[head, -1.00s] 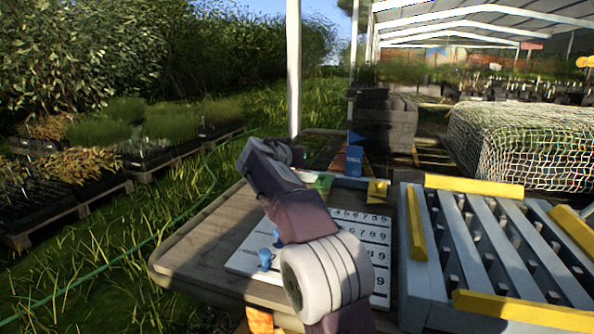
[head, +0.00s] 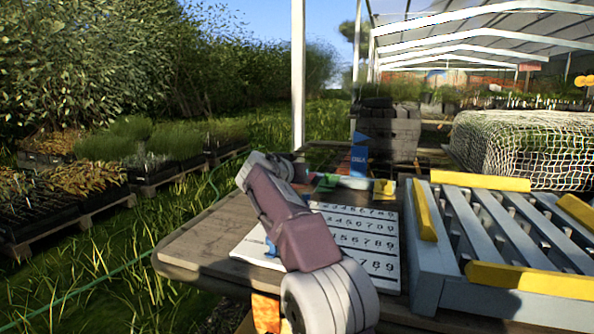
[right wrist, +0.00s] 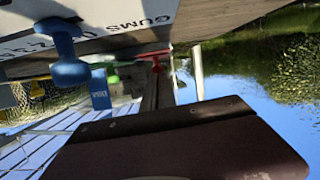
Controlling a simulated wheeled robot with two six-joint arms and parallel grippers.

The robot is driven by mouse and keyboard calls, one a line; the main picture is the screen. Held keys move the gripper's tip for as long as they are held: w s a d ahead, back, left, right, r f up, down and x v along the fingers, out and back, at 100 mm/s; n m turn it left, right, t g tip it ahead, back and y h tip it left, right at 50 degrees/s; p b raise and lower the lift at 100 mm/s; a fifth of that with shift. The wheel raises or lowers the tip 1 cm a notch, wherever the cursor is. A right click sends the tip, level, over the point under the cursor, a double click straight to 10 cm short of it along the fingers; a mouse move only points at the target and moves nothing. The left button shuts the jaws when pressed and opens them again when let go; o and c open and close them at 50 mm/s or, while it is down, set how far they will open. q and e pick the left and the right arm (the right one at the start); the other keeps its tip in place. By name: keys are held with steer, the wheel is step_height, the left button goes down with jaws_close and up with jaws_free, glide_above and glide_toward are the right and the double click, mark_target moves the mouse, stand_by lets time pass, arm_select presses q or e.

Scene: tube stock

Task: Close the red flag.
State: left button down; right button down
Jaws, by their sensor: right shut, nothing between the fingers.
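The red flag (right wrist: 154,56) shows in the right wrist view as a small red piece with a short red stem, by the edge of the table. I cannot make it out in the head view, where my right arm covers part of the table. My right gripper (head: 297,167) is shut and empty, low over the far left part of the table. Its fingers do not show clearly in the wrist view. How far it is from the red flag I cannot tell. My left gripper is not in view.
A white number board (head: 355,222) lies under my right arm, with a blue knob (right wrist: 68,62) close to the wrist camera. Behind it stand a blue box (head: 358,160), a green piece (head: 327,182) and a yellow piece (head: 384,187). A slatted grey rack (head: 425,270) fills the right side.

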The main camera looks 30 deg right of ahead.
steer(key=shift+f, duration=0.7)
steer(key=v, duration=0.6)
steer(key=r+p+v, duration=0.1)
steer(key=v, duration=0.2)
steer(key=shift+a, duration=0.1)
